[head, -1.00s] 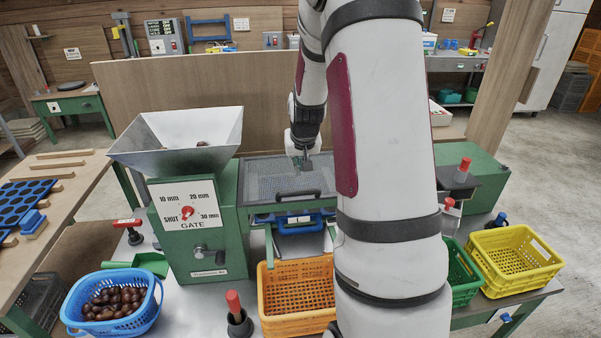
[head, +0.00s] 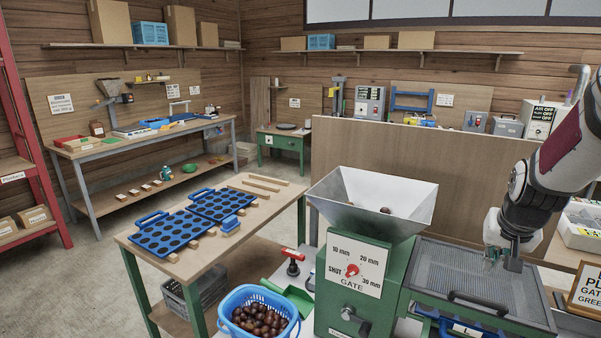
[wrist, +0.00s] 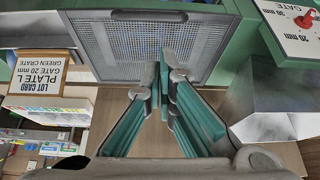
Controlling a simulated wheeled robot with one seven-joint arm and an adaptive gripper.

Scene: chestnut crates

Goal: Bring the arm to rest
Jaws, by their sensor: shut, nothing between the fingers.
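In the wrist view, the fingers of my gripper (wrist: 163,72) come together in front of the mesh of the sieve tray (wrist: 112,48). My arm is bent, with its upper part running out of the right edge of the head view.
The green gate machine (head: 352,285) with its metal hopper (head: 372,205) stands left of my gripper. A wooden panel (head: 430,165) stands behind. A blue basket of chestnuts (head: 258,312) is at the front. A lot card (wrist: 42,75) shows in the wrist view.

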